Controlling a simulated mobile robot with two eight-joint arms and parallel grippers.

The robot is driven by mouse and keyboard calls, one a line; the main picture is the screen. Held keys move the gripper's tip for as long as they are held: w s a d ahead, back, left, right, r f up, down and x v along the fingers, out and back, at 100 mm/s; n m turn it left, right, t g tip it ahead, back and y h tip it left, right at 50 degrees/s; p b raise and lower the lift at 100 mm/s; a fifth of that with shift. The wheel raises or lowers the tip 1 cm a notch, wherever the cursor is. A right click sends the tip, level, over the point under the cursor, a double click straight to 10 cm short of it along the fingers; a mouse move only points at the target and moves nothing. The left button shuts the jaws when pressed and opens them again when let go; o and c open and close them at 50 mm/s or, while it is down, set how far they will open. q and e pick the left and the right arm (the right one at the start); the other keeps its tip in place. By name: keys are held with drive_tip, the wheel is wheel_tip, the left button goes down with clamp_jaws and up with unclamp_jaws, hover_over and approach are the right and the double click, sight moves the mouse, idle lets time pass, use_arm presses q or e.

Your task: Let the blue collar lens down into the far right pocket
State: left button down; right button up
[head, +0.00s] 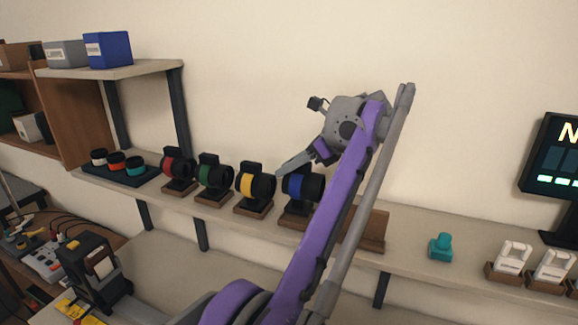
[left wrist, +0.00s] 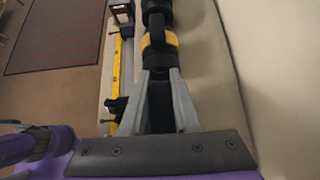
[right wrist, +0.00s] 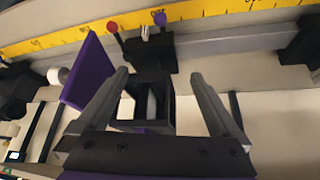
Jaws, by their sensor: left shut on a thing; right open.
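The blue collar lens (head: 298,187) is a black barrel with a blue band. In the head view it is just above or on a wooden stand (head: 292,219) on the shelf; I cannot tell whether it touches. My left gripper (head: 287,168) reaches it from the upper right. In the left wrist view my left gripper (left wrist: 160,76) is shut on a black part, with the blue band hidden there. A yellow collar lens (head: 250,184) stands just left. Behind my left arm is a brown wooden piece (head: 373,230). My right gripper (right wrist: 160,76) is open, without anything gripped.
Green (head: 213,176) and red (head: 176,168) collar lenses stand further left, then a dark tray (head: 143,178) with small caps. A teal part (head: 440,247), white pieces (head: 513,255) and a display (head: 553,160) are at the right. The shelf (head: 405,225) has bare room there.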

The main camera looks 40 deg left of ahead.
use_arm(q)
drive_tip(key=shift+f+b, duration=0.5)
drive_tip(key=shift+f, duration=0.8)
use_arm(e)
drive_tip(key=shift+s+f, duration=0.4)
drive_tip(key=shift+f, duration=0.35)
use_arm(q)
drive_tip(key=c, duration=0.6)
unclamp_jaws()
drive_tip(key=shift+o, duration=0.2)
drive_tip(key=p+v, duration=0.2)
drive_tip(key=v, duration=0.7)
drive_tip(key=shift+a+r, duration=0.15)
drive_tip(key=shift+r, duration=0.05)
drive_tip(key=shift+w+d+r, duration=0.2)
drive_tip(key=shift+d+r, duration=0.1)
drive_tip(key=shift+d, duration=0.45)
use_arm(e)
drive_tip(key=shift+w+r, duration=0.5)
drive_tip(key=shift+r, duration=0.35)
drive_tip(key=shift+w+r, duration=0.5)
drive_tip(key=shift+r, duration=0.3)
